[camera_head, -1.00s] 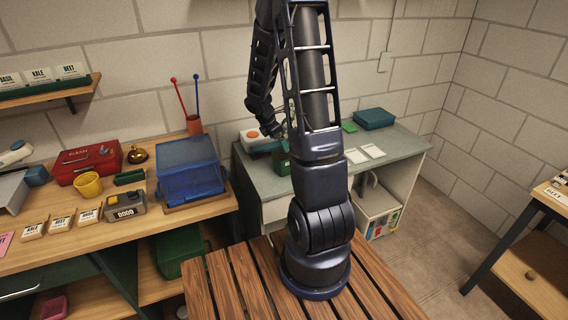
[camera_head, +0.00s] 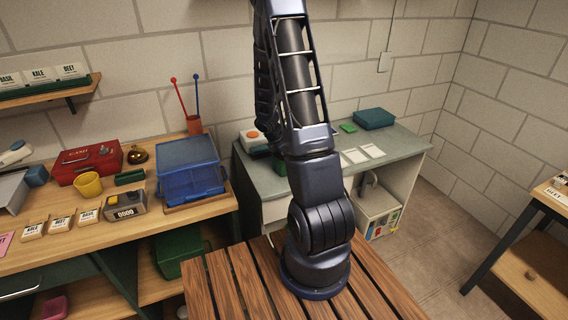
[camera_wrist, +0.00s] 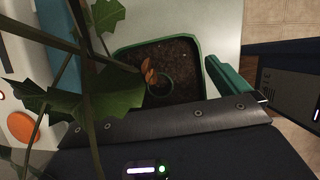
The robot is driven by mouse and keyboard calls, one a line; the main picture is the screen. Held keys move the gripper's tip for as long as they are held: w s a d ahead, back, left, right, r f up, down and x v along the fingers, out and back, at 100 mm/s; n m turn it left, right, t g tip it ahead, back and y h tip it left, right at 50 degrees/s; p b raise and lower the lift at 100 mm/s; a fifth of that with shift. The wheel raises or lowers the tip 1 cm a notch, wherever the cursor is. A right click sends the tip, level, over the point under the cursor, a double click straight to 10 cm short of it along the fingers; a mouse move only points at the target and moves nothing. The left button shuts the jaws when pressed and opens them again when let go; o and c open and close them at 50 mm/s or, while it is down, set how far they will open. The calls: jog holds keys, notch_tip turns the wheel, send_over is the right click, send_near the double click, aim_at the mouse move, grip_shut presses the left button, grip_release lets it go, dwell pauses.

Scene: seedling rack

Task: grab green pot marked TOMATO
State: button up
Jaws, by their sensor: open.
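A green pot (camera_wrist: 198,47) with dark soil and a leafy plant (camera_wrist: 115,95) shows from above in the wrist view. Its marking cannot be read. In the camera_head view a bit of a green pot (camera_head: 279,166) shows on the grey-green bench, mostly behind my arm. My gripper (camera_wrist: 140,55) is open, with one teal finger at the left and one at the right of the pot. The pot lies between them, and I cannot tell whether either finger touches it. Leaves cover part of the left finger. In the camera_head view my gripper is hidden behind my arm.
A white box with an orange disc (camera_head: 253,134) stands close to the pot's left; its orange disc shows in the wrist view (camera_wrist: 22,126). White cards (camera_head: 371,151) and a teal box (camera_head: 374,118) lie farther right on the bench (camera_head: 405,147). A blue bin (camera_head: 190,180) stands on the left table.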

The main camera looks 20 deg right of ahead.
jog(key=shift+x, duration=0.75)
jog(key=c, duration=1.3)
